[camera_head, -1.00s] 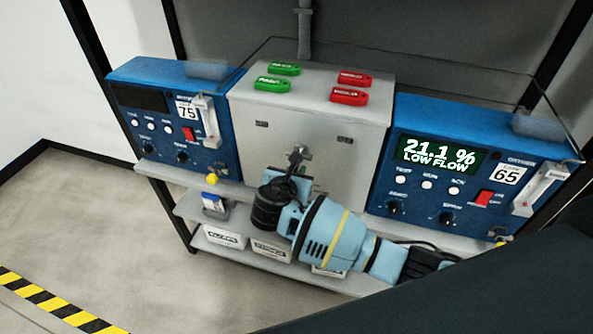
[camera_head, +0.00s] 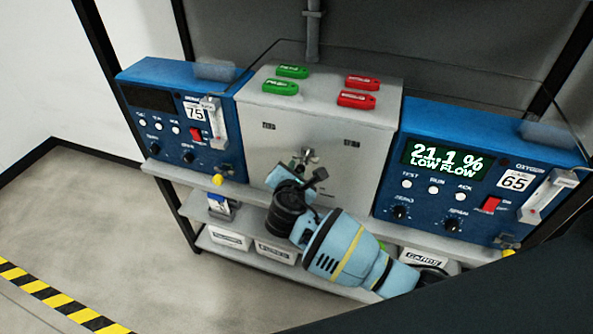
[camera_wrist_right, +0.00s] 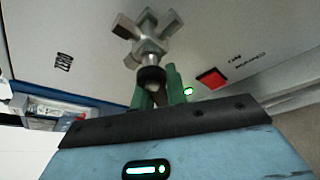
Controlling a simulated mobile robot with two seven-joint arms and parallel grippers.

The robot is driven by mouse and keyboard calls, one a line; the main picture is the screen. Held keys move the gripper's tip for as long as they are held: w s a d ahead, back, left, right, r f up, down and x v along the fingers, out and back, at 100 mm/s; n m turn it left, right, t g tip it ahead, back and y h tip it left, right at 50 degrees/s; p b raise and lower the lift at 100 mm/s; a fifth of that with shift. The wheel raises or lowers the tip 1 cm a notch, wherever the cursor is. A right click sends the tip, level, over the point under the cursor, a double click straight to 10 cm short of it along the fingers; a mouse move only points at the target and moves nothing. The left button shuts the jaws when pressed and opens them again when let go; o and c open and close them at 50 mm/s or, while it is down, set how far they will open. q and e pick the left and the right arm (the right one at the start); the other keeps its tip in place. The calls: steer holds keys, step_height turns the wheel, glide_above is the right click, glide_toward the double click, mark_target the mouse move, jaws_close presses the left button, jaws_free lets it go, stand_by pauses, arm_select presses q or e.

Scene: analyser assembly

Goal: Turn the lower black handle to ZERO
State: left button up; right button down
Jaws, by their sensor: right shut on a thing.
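The steel cabinet (camera_head: 325,150) stands between two blue analysers, with a metal cross-shaped valve (camera_head: 307,156) on its front. The valve also shows large in the right wrist view (camera_wrist_right: 148,40). Below it is a black round part (camera_wrist_right: 150,76), seemingly the lower black handle, mostly hidden by my fingers. My right gripper (camera_wrist_right: 158,95) is shut on this black part, its green-grey fingers close on either side. In the head view my right gripper (camera_head: 300,178) is against the cabinet's lower front, and its wrist hides the handle. My left gripper is out of view.
The left analyser (camera_head: 170,100) is dark. The right analyser (camera_head: 440,185) reads 21.1 % LOW FLOW. Green tags (camera_head: 280,88) and red tags (camera_head: 357,100) lie on the cabinet top. Labelled bins (camera_head: 230,240) sit on the shelf below.

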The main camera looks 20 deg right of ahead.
stand_by(0.5)
steer(key=c, duration=1.4)
jaws_free()
steer(key=shift+s, duration=0.1)
steer(key=v, duration=0.7)
steer(key=shift+s+r, duration=0.15)
steer(key=shift+s, duration=0.15)
steer(key=shift+a, duration=0.15)
